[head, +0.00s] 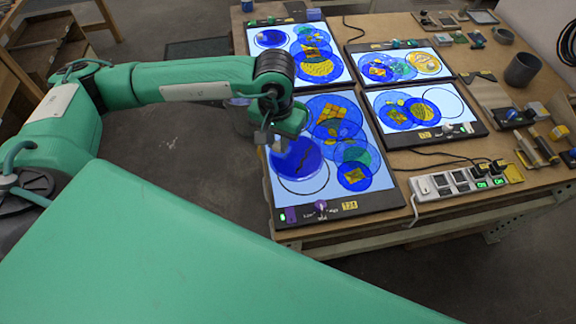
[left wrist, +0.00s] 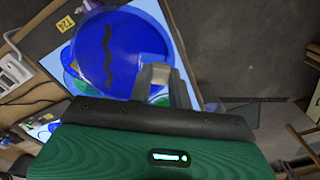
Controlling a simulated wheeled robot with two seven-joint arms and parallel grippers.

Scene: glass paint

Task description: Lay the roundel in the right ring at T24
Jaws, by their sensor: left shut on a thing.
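My left gripper (head: 272,138) is shut on the rim of a blue roundel (head: 297,160), which has a dark wavy line across it. The roundel also shows in the left wrist view (left wrist: 92,62), with the fingers (left wrist: 158,76) at its edge. It is over the near left part of the T24 light panel (head: 330,209). A dark ring outline (head: 306,193) on the panel shows partly below the roundel, which covers the rest. I cannot tell the gap between roundel and panel. The T24 label (head: 349,205) is at the panel's front edge. My right gripper is not in view.
Blue discs with yellow shapes (head: 335,112) and smaller discs (head: 354,176) lie on the same panel. Other lit panels (head: 425,135) stand behind and to the right. A power strip (head: 458,183) and a dark cup (head: 521,69) are on the wooden table (head: 420,165).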

